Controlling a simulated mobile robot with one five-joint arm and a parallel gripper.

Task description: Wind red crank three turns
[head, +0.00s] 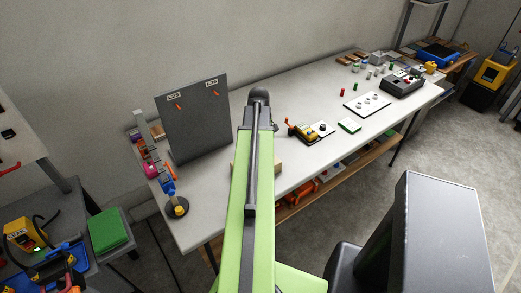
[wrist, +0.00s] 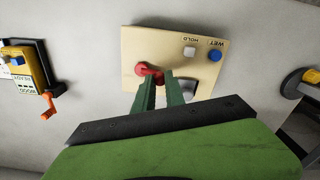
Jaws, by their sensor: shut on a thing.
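The red crank (wrist: 146,70) is on a beige panel (wrist: 133,41) on the table in the wrist view. My gripper (wrist: 164,80) reaches over the panel, its two green fingers close together and shut on the red crank. Part of the crank is hidden by the fingertips. The panel also carries a white button (wrist: 189,51) marked HOLD, a blue button (wrist: 215,56) marked WET, and a grey part (wrist: 188,86) beside the fingers. In the head view my arm hides the crank and most of the beige panel (head: 272,165).
A yellow device with an orange handle (wrist: 48,104) lies left of the panel in the wrist view. In the head view a dark upright board (head: 195,120) stands left of my arm. Several small items and a grey box (head: 402,86) are on the table's right part.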

